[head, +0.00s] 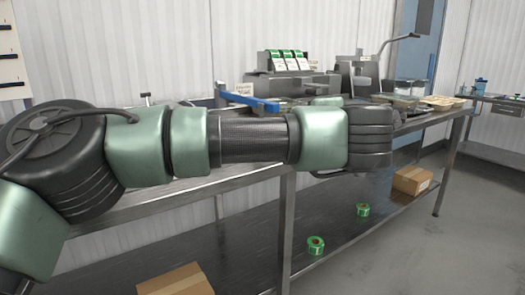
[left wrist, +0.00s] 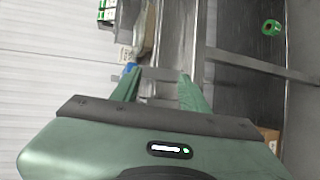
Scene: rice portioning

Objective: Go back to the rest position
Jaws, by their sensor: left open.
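My left arm reaches across the head view from the left in front of the steel table (head: 130,203). Its gripper is hidden behind the wrist there. In the left wrist view, the two green fingers of my left gripper (left wrist: 160,88) stand apart with nothing visible between them. They show over the table area, with the table edge and lower shelf beyond. My right gripper is in neither view.
On the table stand a machine with green and white packs (head: 288,60), a blue bar (head: 252,102) and trays (head: 438,102). The lower shelf holds green rolls (head: 316,245) and cardboard boxes (head: 411,181). Floor (head: 450,240) at the right is clear.

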